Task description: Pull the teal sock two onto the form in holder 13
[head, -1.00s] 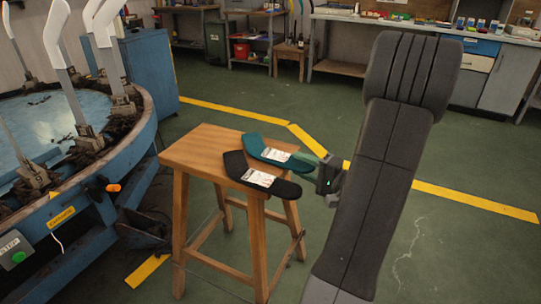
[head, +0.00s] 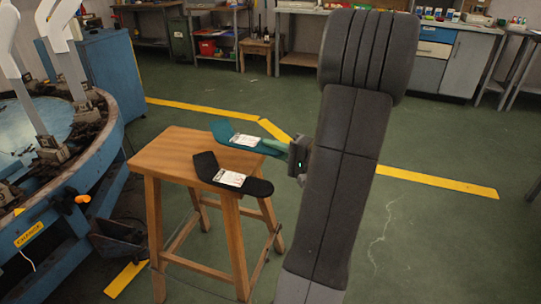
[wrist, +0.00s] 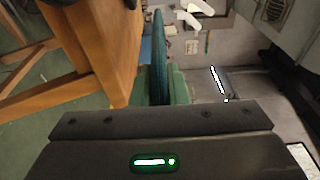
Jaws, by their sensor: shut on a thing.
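The teal sock (head: 236,137), with a white label, is in my gripper (head: 270,146). In the head view it extends left from the fingers, just above the wooden stool's far edge. In the wrist view the teal sock (wrist: 158,60) stands edge-on between the green fingers, beside the stool. A black sock (head: 222,176) with a white label lies on the stool's near right corner, its end hanging over the edge. White forms (head: 62,18) stand in holders on the round blue table at left. I cannot read which holder is 13.
The wooden stool (head: 160,152) stands between the round blue table (head: 100,160) and my arm. A blue cabinet (head: 110,70) is behind the round table. Benches line the back wall. The green floor right of the stool is clear.

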